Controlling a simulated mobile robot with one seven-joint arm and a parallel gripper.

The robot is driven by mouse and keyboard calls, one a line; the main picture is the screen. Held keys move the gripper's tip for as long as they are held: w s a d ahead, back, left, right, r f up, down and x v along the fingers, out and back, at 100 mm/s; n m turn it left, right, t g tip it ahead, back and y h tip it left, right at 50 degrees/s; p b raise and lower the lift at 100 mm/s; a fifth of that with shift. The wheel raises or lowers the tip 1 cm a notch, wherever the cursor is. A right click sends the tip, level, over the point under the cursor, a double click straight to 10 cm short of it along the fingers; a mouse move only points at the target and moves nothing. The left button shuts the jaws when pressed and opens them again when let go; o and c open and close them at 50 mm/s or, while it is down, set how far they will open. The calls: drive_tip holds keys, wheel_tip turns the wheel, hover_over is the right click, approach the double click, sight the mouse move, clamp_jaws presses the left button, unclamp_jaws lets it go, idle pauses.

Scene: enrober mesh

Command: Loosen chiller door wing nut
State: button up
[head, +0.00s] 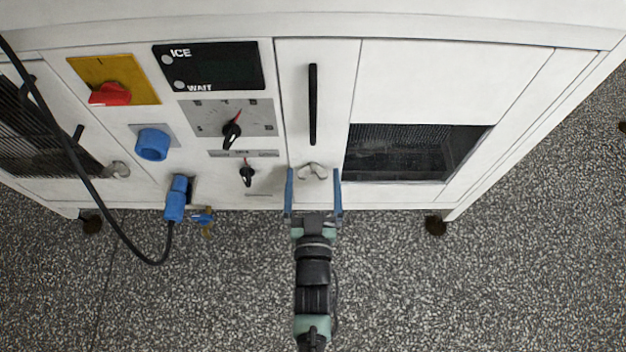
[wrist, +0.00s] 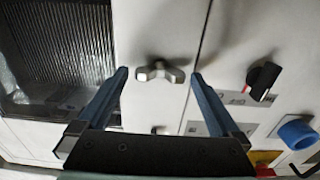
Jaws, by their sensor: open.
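The wing nut (head: 312,171) is a small silvery two-lobed piece low on the narrow white door (head: 335,90), below its black bar handle (head: 313,104). In the wrist view the wing nut (wrist: 160,72) shows beyond the fingers, its lobes spread roughly sideways. My gripper (head: 313,183) is open, with one blue finger on each side of the wing nut. In the wrist view my gripper (wrist: 158,82) has clear gaps between both fingers and the nut. Whether the fingertips touch the door I cannot tell.
Left of the door are black knobs (head: 231,134), a red switch (head: 110,94) on yellow, a blue socket (head: 152,144) and a blue plug (head: 176,198) with a hanging black cable (head: 72,150). A dark mesh window (head: 412,153) is to the right. The speckled floor (head: 480,290) is clear.

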drive_tip(key=shift+c, duration=0.3)
drive_tip(key=c, duration=1.2)
drive_tip(key=shift+o, duration=0.2)
drive_tip(key=shift+n, duration=0.3)
drive_tip(key=n, duration=0.3)
drive_tip(key=shift+f+n+b, duration=0.1)
drive_tip(key=shift+n+b, duration=0.2)
drive_tip(key=shift+a+f+n+b, duration=0.1)
drive_tip(key=shift+n+b, duration=1.1)
drive_tip(key=shift+n, duration=2.2)
drive_tip(key=shift+a+n+b, duration=0.1)
drive_tip(key=shift+n+b, duration=1.1)
drive_tip(key=shift+n, duration=2.2)
